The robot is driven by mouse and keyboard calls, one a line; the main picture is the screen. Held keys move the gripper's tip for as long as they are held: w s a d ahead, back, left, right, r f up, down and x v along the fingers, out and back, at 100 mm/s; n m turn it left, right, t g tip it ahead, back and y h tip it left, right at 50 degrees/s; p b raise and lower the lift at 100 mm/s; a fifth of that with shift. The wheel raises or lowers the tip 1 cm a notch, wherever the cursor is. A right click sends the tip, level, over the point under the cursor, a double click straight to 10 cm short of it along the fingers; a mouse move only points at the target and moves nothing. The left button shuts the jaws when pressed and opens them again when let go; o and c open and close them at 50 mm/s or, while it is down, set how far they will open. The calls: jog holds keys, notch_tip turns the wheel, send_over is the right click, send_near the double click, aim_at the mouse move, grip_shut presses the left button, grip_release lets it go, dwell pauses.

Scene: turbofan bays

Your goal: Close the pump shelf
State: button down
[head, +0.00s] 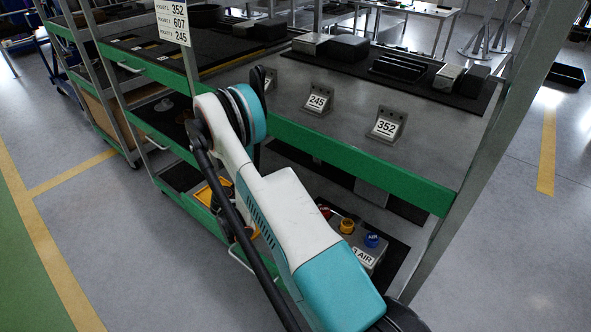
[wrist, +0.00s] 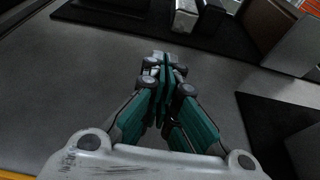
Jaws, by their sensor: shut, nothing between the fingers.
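A rack with green-edged shelves (head: 400,188) stands before me. No label in view names the pump shelf, so I cannot tell which one it is. The upper shelf carries tilted plates marked 245 (head: 319,100) and 352 (head: 386,124). A lower shelf holds a grey box labelled AIR (head: 364,258) with yellow and blue fittings. My arm reaches across the front of the rack and hides part of it. My gripper (wrist: 165,68) is shut and empty in the wrist view, over a grey surface (wrist: 80,75). Its contact with that surface cannot be told.
Grey metal posts (head: 478,160) frame the rack. Dark blocks (head: 348,48) sit on a black mat at the upper shelf's back. A sign (head: 173,20) hangs at upper left. Handles (head: 130,68) stick out from the left shelves. Open floor (head: 110,220) lies to the left and right.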

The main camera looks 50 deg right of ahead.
jog(key=b, duration=0.4)
send_near(304, 163)
jog(key=x, duration=0.5)
jog(key=shift+s+f, duration=0.15)
jog(key=shift+f, duration=0.2)
jog(key=shift+d+r, duration=0.15)
jog(key=shift+d, duration=0.35)
